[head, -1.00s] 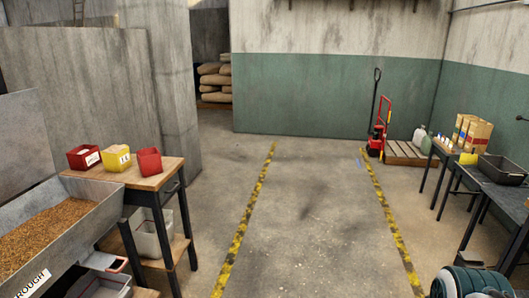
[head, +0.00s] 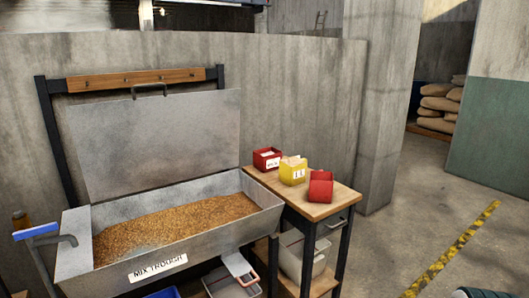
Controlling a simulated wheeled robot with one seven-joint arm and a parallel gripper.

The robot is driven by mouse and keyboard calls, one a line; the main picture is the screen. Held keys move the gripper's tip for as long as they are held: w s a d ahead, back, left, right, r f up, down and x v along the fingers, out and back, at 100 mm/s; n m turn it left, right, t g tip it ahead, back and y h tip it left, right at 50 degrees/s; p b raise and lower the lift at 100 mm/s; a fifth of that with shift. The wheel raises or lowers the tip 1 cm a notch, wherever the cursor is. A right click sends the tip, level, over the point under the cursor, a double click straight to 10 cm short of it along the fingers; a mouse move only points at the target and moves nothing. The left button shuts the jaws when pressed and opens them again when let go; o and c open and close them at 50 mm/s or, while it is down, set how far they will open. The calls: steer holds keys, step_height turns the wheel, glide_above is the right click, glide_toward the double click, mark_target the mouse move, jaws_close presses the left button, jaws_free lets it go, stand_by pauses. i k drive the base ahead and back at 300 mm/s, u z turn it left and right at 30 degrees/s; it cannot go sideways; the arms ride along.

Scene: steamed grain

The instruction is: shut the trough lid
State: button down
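The mix trough (head: 265,213) is a grey metal bin at the left of the head view, filled with brown grain (head: 170,228). A label on its front reads "MIX TROUGH". Its lid (head: 155,140) is a flat grey metal plate that stands raised, nearly upright, at the trough's back edge. A dark handle (head: 149,88) sits at the lid's upper edge, in front of a wooden rail. My gripper is not in view.
A wooden side table (head: 325,207) stands right of the trough with a red bin (head: 266,160), a yellow bin (head: 293,171) and a red cup-like container (head: 320,187). A concrete wall is behind. Open floor with a yellow-black stripe (head: 455,250) lies to the right.

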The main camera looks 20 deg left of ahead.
mark_target(123, 147)
steer(key=u, duration=0.95)
steer(key=i, duration=1.2)
steer(key=u, duration=0.95)
steer(key=i, duration=1.2)
steer(key=u, duration=0.2)
